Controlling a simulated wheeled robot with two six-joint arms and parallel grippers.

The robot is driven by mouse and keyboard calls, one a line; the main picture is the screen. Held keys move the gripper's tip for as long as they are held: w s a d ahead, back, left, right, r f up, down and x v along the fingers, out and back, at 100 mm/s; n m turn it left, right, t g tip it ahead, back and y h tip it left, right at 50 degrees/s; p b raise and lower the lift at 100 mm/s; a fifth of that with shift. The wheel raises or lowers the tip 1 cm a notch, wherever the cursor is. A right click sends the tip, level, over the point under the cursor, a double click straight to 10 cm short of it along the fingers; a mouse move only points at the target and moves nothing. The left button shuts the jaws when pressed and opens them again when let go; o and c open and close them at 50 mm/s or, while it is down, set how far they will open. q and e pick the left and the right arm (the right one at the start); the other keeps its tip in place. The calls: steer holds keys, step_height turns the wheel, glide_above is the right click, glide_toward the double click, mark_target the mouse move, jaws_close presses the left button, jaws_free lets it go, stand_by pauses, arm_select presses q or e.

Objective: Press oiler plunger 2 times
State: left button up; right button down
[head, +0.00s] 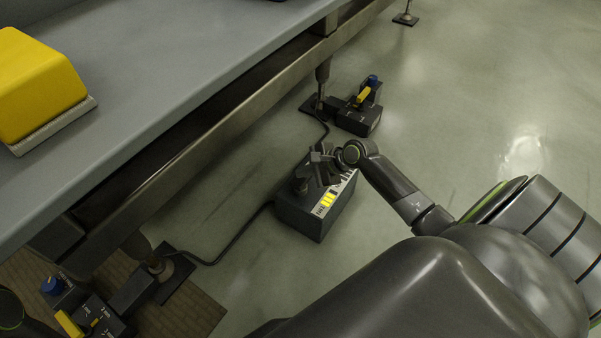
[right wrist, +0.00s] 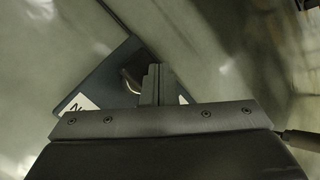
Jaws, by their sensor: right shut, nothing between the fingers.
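A dark grey box (head: 305,221) stands on the floor beside the bench, with a white label and yellow marks on its side. It looks like the oiler. A dark round knob (head: 299,184) on its top may be the plunger, but my gripper partly covers that area. My right gripper (head: 320,163) is shut and empty, just over the top of the box. In the right wrist view its closed fingers (right wrist: 157,78) are in front of the box (right wrist: 112,72), beside a curved metal piece (right wrist: 130,82). I cannot tell whether they touch. My left gripper is out of view.
The grey bench (head: 180,60) with a yellow block (head: 38,85) runs along the left. A lever unit (head: 358,118) with a blue knob stands behind the box, another (head: 95,315) at lower left. A cable (head: 235,240) runs to the box. The floor at right is clear.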

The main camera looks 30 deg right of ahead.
mark_target(304, 179)
steer(key=shift+f, duration=0.45)
steer(key=shift+r, duration=0.1)
stand_by(0.4)
steer(key=shift+r+p, duration=1.45)
steer(key=shift+p, duration=0.4)
step_height(304, 179, up, 5)
steer(key=p, duration=0.6)
steer(key=shift+p, duration=0.4)
stand_by(1.4)
